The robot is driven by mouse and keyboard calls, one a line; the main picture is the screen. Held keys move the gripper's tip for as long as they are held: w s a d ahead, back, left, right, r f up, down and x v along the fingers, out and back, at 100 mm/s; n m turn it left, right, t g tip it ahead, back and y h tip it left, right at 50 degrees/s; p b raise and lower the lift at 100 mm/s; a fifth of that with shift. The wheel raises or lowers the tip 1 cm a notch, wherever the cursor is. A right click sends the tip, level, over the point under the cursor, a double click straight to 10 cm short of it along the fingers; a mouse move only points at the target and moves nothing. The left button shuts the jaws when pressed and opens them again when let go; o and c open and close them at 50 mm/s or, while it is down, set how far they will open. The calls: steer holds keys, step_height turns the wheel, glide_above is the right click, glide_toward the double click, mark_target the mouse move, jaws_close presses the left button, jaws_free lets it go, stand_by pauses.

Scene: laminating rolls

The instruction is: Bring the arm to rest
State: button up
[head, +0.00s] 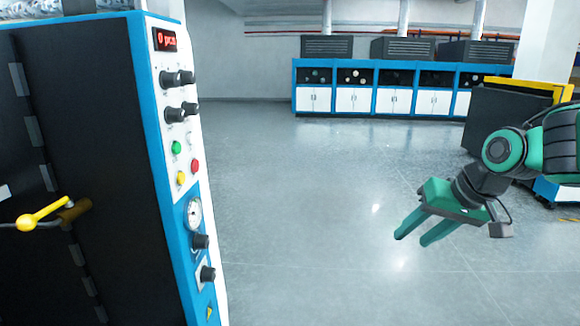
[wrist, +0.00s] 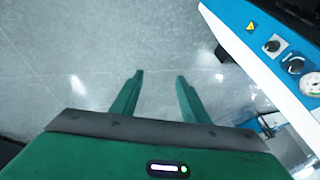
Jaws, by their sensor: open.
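My gripper (head: 416,232) is at the right of the head view, held out above the bare floor on the end of my arm. Its two green fingers are apart, with nothing between them. In the wrist view the gripper (wrist: 158,80) also shows open and empty, with grey floor beyond the fingertips. The machine's control panel (head: 180,150) stands to the left of the gripper in the head view, well apart from it. The panel also shows at the upper right of the wrist view (wrist: 262,62).
The machine's dark front has a yellow-handled lever (head: 42,214) at the left. A long blue and white cabinet row (head: 375,88) stands along the back wall. A dark panel with a yellow edge (head: 500,115) stands behind my arm. The middle floor (head: 310,200) is clear.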

steer(key=s+d+f+m+g+h, duration=0.1)
steer(key=s+d, duration=0.3)
steer(key=s, duration=0.4)
steer(key=s+d+f+m+g+h, duration=0.1)
steer(key=s+d+f, duration=0.3)
steer(key=s, duration=0.4)
steer(key=s+d+f+m+g, duration=0.3)
steer(key=s+d, duration=0.2)
steer(key=s, duration=0.3)
steer(key=shift+d+f+g+h, duration=0.2)
steer(key=shift+d+g+h, duration=0.1)
steer(key=shift+d+h, duration=0.1)
steer(key=shift+s, duration=0.1)
steer(key=shift+w+f, duration=0.25)
steer(key=shift+w, duration=0.4)
